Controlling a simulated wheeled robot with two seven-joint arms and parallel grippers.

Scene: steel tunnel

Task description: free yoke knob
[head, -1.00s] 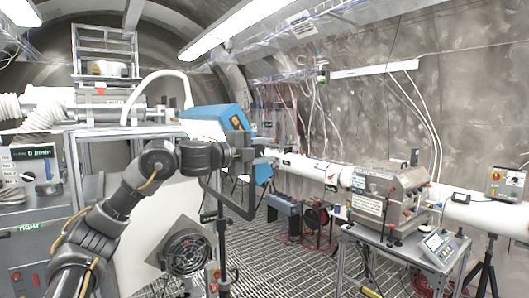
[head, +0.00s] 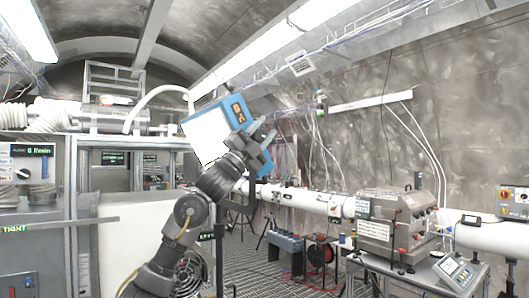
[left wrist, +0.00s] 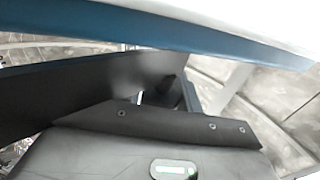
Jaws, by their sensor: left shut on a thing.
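A blue box with a white face (head: 206,130) is held tilted on a stand (head: 220,245), with an orange-marked panel on its blue end. My left gripper (head: 258,138) is at the right end of the box, with its arm coming up from below. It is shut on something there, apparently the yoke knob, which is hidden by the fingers. In the left wrist view, the blue edge of the box (left wrist: 150,32) crosses the top, close above the gripper. A black flat bar, apparently the yoke (left wrist: 70,95), runs beside the fingers. The right gripper is not in view.
A grey bench (head: 35,260) with instruments is at the left. A steel chamber on a cart (head: 392,225) and a long white pipe (head: 310,199) are at the right.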

